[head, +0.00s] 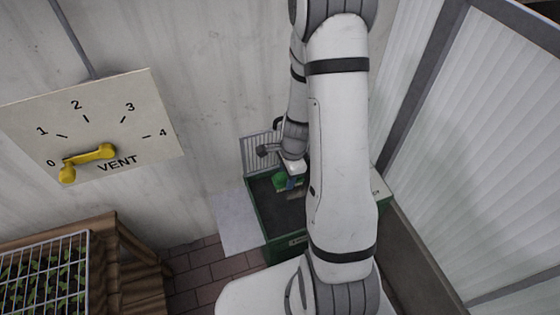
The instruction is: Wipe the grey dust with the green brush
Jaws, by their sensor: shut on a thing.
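My gripper (290,174) reaches down over a green-sided box (268,223) near the back wall. It is shut on a green thing, which looks like the green brush (280,181); it is small in view and partly hidden by my gripper and arm. The brush is at or just above the dark top of the box; I cannot tell whether it touches. I cannot make out the grey dust for certain. My arm hides the right part of the box.
A vent dial panel (130,115) with a yellow handle (90,160) is on the wall at left. A wooden planter (115,240) with a white grid and seedlings stands at lower left. A pale sheet (236,222) is left of the box. Ribbed panels (500,130) close the right side.

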